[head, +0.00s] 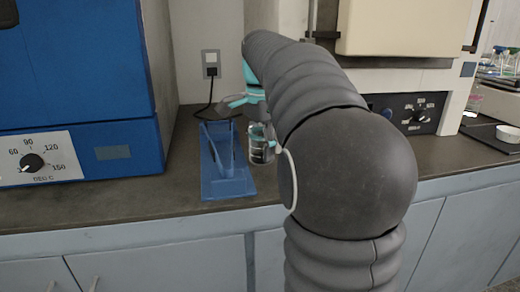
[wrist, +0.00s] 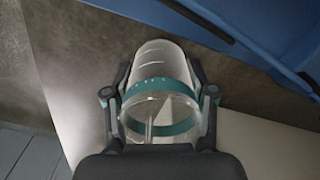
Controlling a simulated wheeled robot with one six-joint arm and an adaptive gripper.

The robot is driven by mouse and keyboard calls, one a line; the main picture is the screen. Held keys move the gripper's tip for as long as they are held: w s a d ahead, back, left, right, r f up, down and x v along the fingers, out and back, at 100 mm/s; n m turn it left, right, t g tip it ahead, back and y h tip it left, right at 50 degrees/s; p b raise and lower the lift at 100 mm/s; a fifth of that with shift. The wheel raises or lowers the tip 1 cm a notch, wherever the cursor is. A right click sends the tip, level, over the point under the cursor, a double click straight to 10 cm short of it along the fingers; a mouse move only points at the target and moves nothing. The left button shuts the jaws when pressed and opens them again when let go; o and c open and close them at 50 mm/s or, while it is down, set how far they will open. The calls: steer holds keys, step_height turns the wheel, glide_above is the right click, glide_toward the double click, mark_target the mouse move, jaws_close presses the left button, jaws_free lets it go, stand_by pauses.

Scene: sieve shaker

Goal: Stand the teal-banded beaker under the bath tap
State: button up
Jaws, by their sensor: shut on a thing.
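A clear glass beaker with a teal band (wrist: 160,86) is between the two fingers of my gripper (wrist: 160,78) in the wrist view. The fingers press on its sides, and the beaker looks empty. In the head view the beaker (head: 259,146) hangs below my gripper, mostly clear of my arm, and looks about upright. It is just right of a blue stand. I cannot tell whether its base touches the counter. No bath tap can be made out in either view.
The blue stand (head: 226,184) sits on the dark counter (head: 110,207). A large blue oven (head: 82,75) is on the left, and a cream appliance (head: 405,28) is behind my arm. A white dish (head: 508,133) lies far right. The front left counter is clear.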

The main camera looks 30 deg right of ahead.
steer(key=shift+f, duration=0.15)
steer(key=o, duration=1.2)
